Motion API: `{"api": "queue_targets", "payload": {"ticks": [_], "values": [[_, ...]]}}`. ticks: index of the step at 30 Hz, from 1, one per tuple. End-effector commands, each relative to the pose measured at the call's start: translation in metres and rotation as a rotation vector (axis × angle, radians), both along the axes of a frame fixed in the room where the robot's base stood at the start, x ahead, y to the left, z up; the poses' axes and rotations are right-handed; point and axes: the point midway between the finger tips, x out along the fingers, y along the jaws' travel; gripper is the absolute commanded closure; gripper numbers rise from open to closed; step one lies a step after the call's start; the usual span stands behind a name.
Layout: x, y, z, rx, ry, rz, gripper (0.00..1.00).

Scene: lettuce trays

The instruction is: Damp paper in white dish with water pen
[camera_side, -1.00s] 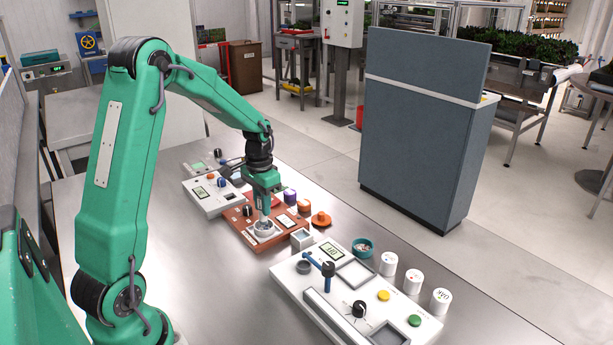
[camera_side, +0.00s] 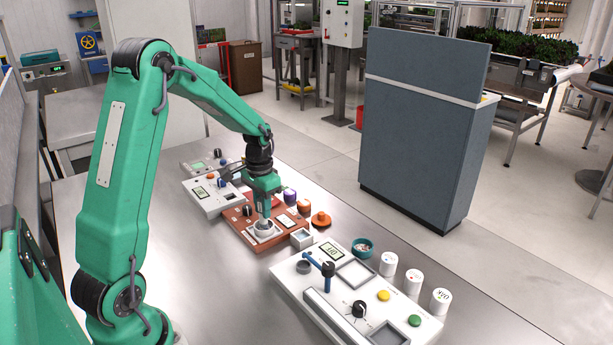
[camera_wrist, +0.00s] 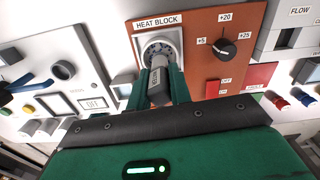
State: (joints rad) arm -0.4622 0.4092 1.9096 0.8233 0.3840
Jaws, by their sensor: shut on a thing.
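The white dish (camera_side: 265,231) sits on the orange-brown heat block panel (camera_side: 246,236) in the side view. In the wrist view the dish (camera_wrist: 146,48) is just below the "HEAT BLOCK" label, with small greyish detail inside; I cannot make out the paper clearly. My gripper (camera_side: 264,208) points down over the dish. In the wrist view its green fingers (camera_wrist: 160,92) are shut on a grey cylinder, taken as the water pen (camera_wrist: 158,86), whose far end reaches the dish. I cannot tell whether its tip touches the paper.
A white panel with a blue lever (camera_side: 327,269) and several buttons stands at the front right. Several white jars (camera_side: 389,264) and a teal bowl (camera_side: 363,247) are beside it. Another white panel (camera_side: 212,194) lies behind the heat block. Bare steel table is free at the left front.

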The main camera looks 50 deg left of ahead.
Motion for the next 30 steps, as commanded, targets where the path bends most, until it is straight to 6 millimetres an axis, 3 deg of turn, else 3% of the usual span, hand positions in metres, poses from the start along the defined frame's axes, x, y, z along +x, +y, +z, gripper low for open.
{"api": "queue_targets", "payload": {"ticks": [30], "values": [[0.0, 0.0, -0.015, 0.0, -0.001, 0.0, 1.0]]}}
